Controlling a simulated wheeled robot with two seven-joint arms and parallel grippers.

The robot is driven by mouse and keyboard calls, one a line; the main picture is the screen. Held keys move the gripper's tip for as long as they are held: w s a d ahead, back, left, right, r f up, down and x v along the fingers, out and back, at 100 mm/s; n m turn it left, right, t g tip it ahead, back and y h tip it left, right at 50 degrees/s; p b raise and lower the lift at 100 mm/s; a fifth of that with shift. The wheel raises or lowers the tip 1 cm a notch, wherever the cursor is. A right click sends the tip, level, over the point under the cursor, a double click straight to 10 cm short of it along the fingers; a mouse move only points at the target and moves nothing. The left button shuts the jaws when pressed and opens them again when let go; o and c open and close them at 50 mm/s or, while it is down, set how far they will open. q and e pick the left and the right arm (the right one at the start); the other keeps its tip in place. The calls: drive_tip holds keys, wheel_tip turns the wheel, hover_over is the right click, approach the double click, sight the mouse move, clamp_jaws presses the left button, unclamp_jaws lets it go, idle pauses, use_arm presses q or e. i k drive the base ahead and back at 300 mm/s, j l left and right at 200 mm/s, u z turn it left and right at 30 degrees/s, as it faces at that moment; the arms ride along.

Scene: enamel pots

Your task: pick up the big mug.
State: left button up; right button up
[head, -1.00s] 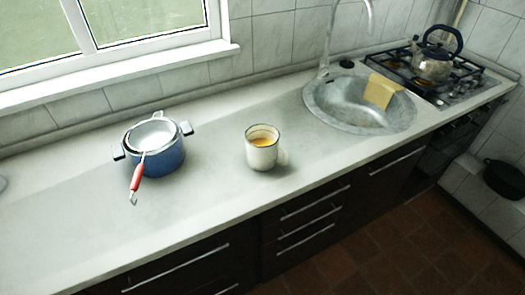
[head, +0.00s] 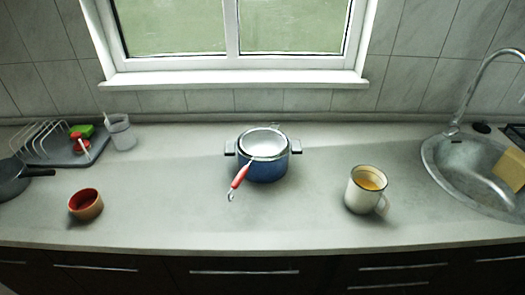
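The big mug (head: 359,194) is white enamel with a dark rim and stands upright on the counter, right of the middle. It holds something orange-yellow. Its handle (head: 383,206) points to the lower right. Neither of my grippers shows in the head view.
A blue pot (head: 262,169) with a white strainer (head: 263,142) on top stands left of the mug; the strainer's red handle (head: 240,177) sticks out forward. A small red-brown bowl (head: 85,205), a cup (head: 121,133), a dish rack (head: 50,146) and a dark pan (head: 14,178) are left. A sink (head: 470,174) is right. Counter around the mug is clear.

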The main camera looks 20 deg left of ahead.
sight(366, 184)
drive_tip(key=k+j+z, duration=0.15)
drive_tip(key=z, duration=0.25)
drive_tip(key=k+j+z, duration=0.25)
drive_tip(key=z, duration=0.15)
drive_tip(key=k+j+z, duration=0.2)
drive_tip(key=z, duration=0.2)
